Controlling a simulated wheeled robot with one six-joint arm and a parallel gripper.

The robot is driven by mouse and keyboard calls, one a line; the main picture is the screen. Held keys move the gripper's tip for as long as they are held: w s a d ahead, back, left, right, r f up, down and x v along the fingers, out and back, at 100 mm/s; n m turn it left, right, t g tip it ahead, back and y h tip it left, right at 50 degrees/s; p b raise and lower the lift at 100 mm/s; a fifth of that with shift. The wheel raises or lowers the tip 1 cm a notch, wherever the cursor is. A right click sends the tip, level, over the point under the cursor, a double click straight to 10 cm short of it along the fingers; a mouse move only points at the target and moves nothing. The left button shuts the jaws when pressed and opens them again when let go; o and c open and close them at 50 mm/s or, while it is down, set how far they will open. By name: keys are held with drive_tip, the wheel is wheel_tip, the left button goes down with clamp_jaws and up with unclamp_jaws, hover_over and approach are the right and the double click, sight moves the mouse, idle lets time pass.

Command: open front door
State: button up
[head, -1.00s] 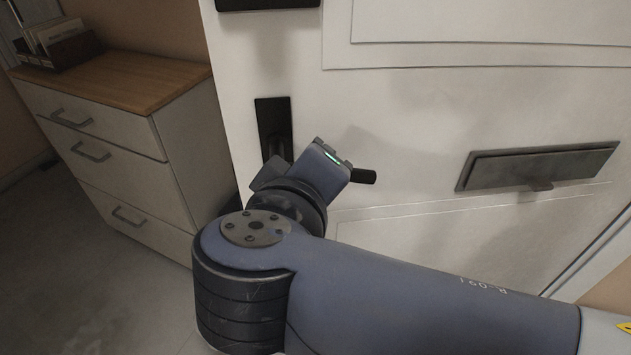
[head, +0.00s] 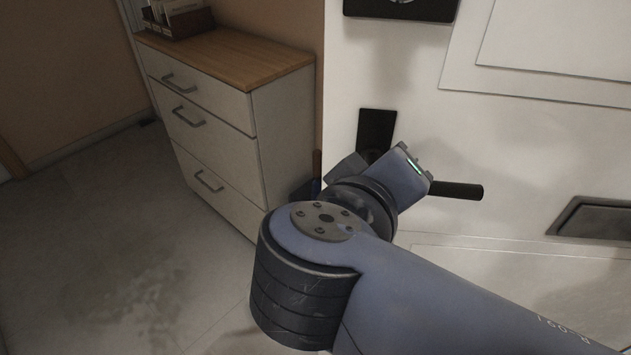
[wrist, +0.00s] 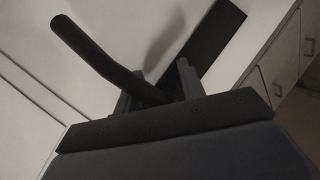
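The white front door (head: 480,140) fills the right of the head view. Its black lever handle (head: 458,190) sticks out to the right from a dark backplate (head: 376,130). My gripper (head: 385,175) is at the handle, close to the backplate, and its body hides the handle's inner part. In the wrist view, the handle (wrist: 100,60) passes between the two fingers of my gripper (wrist: 156,92), with the backplate (wrist: 210,40) behind. The fingers stand apart around the handle; I see no clear grip on it. The door looks closed, though its handle-side edge is partly hidden.
A white drawer cabinet (head: 205,125) with a wooden top stands left of the door, with a dark holder of papers (head: 178,18) on it. A mail slot (head: 595,218) and a dark lock plate (head: 400,8) are on the door. The floor (head: 110,250) at left is clear.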

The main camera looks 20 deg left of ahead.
drive_tip(key=s+a+r+p, duration=0.2)
drive_tip(key=s+a, duration=0.4)
drive_tip(key=s, duration=0.1)
drive_tip(key=shift+s+a+r, duration=0.2)
drive_tip(key=shift+s+a, duration=0.1)
drive_tip(key=shift+s, duration=0.1)
idle(0.6)
